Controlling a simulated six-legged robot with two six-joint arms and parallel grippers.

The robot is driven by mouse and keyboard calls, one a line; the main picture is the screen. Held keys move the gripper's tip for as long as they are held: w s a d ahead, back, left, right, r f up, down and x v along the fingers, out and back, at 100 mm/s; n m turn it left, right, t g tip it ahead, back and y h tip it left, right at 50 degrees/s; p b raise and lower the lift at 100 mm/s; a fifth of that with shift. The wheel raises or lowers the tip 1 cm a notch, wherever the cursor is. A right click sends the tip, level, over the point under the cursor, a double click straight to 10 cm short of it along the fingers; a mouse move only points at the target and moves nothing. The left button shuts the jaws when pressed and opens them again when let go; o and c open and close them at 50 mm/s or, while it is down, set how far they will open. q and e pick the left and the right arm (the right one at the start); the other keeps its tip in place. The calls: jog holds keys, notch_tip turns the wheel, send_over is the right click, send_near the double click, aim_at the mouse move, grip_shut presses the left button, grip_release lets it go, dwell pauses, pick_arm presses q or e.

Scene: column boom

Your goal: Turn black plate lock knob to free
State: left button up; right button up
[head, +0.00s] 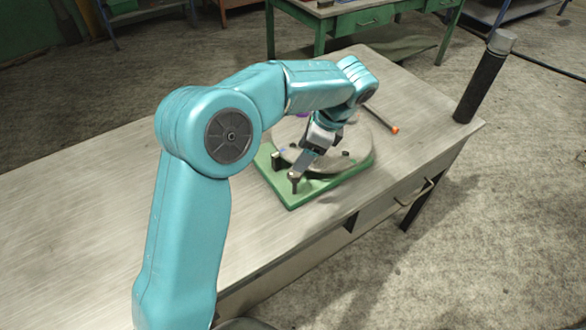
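A round grey plate (359,138) lies on a green base (296,201) on the bench. A small dark knob-like post (294,178) stands at the base's front left corner; I cannot tell for sure that it is the lock knob. Another dark block (277,161) is just behind it, and a small dark knob (345,154) sits at the plate's front right. My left gripper (298,173) points down over the plate's front left, its tip at or just above the front post. Whether it touches, and how far its fingers are apart, is unclear. My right gripper is out of view.
The metal bench (80,215) is clear on the left. A rod with an orange tip (394,129) reaches out behind the plate. A black cylinder with a grey top (482,80) stands at the bench's right end. A green table (345,22) is beyond.

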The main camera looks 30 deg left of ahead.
aim_at(294, 172)
pick_arm(q)
jog(key=shift+x, duration=1.1)
jog(key=x, duration=0.5)
jog(key=shift+d+f, duration=0.1)
jog(key=shift+f, duration=0.3)
jog(key=shift+w+d, duration=0.1)
jog(key=shift+d, duration=0.1)
jog(key=shift+w+d+f, duration=0.2)
jog(key=shift+w+d, duration=0.15)
jog(key=shift+w, duration=0.1)
jog(key=shift+w+f, duration=0.15)
jog(key=shift+w, duration=0.15)
jog(key=shift+s+a, duration=0.4)
jog(key=shift+s, duration=0.1)
jog(key=c, duration=0.9)
jog(key=shift+c, duration=0.8)
jog(key=shift+w+d, duration=0.2)
jog(key=shift+d, duration=0.05)
jog(key=shift+a, duration=0.1)
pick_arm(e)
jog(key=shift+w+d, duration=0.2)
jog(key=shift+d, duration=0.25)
